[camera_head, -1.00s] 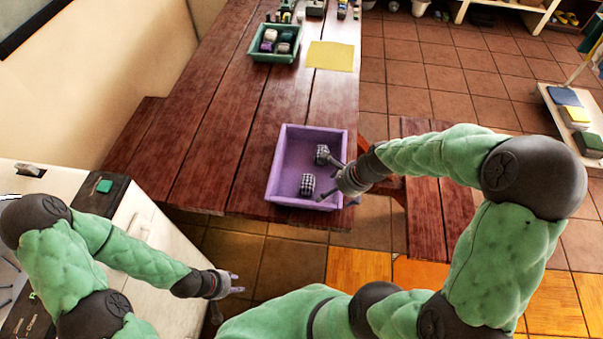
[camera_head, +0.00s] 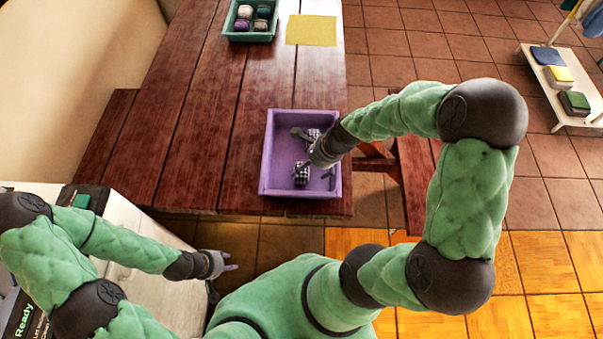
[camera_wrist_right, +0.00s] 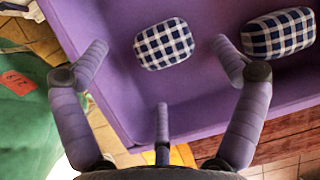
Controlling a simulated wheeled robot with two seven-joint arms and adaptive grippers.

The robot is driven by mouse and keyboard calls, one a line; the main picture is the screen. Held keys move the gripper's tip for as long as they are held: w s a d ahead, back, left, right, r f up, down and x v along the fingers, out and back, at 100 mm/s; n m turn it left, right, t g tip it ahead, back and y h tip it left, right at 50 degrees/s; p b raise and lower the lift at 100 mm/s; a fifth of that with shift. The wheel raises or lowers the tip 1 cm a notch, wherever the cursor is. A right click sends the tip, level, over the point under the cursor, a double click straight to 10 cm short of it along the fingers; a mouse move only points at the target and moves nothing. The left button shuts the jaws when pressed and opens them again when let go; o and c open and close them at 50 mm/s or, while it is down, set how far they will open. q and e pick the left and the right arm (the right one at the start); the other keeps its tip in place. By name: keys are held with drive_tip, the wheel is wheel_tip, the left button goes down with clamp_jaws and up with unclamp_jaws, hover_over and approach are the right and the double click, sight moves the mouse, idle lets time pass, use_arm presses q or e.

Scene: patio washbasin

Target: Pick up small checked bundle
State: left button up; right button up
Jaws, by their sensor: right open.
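Two checked bundles lie in a purple tray (camera_head: 274,181). The near bundle (camera_head: 301,174) also shows in the right wrist view (camera_wrist_right: 164,44), where it looks the smaller. The far bundle (camera_head: 314,134) looks larger in the right wrist view (camera_wrist_right: 278,33). My right gripper (camera_head: 313,153) is open and empty over the tray. In the right wrist view its fingers are spread, with the smaller bundle seen in the gap between the tips; I see no contact. My left gripper (camera_head: 230,261) is open and empty, off the table's near edge.
The tray stands near the front right of a wooden table (camera_head: 200,130). A green tray (camera_head: 262,37) with several bundles and a yellow mat (camera_head: 312,30) lie at the back. A wooden bench (camera_head: 415,170) is to the right. The table left of the purple tray is clear.

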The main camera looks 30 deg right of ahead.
sight(305, 170)
drive_tip(key=b+x, duration=0.2)
drive_tip(key=x, duration=0.3)
drive_tip(key=shift+d+b, duration=0.15)
drive_tip(key=shift+b, duration=0.15)
drive_tip(key=shift+c, duration=0.9)
drive_tip(key=c, duration=1.4)
